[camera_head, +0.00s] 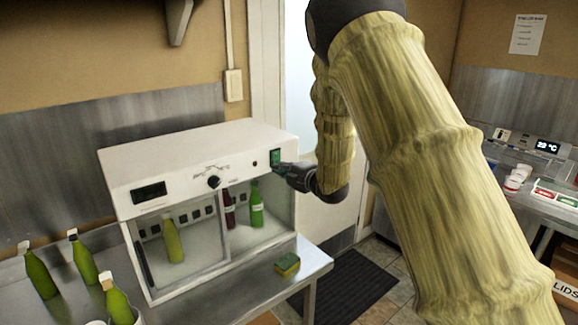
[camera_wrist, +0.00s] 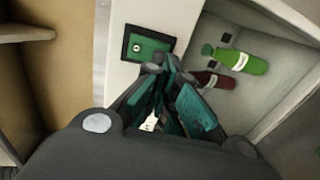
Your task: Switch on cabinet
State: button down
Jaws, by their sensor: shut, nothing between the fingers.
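The white cabinet (camera_head: 185,190) stands on the metal table at the left in the head view. Its top panel carries a dark display (camera_head: 149,193), a black knob (camera_head: 214,182) and a green switch (camera_head: 275,157) at the right end. The switch also shows in the wrist view (camera_wrist: 138,46), green in a dark frame. My gripper (camera_head: 284,170) is right at the switch; in the wrist view its fingers (camera_wrist: 160,68) are together and empty, just beside the switch's lower right corner. I cannot tell whether they touch it. The display shows no readable digits.
Green bottles (camera_head: 172,240) and a dark red one (camera_head: 229,209) stand inside the cabinet. More green bottles (camera_head: 84,262) stand on the table to its left. A sponge (camera_head: 287,264) lies in front on the table (camera_head: 262,292). A counter with cups (camera_head: 514,183) is at the right.

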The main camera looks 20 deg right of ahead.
jog(key=shift+p+x, duration=0.3)
jog(key=shift+x, duration=0.5)
jog(key=b, duration=0.3)
jog(key=shift+w+a+f+t, duration=0.1)
jog(key=shift+w+a+t, duration=0.05)
jog(key=shift+w+t, duration=0.2)
jog(key=shift+s, duration=0.1)
jog(key=f+b+v, duration=0.2)
jog(key=b+v, duration=0.4)
jog(key=v, duration=0.7)
jog(key=shift+s+d+f, duration=0.3)
jog(key=shift+f, duration=0.05)
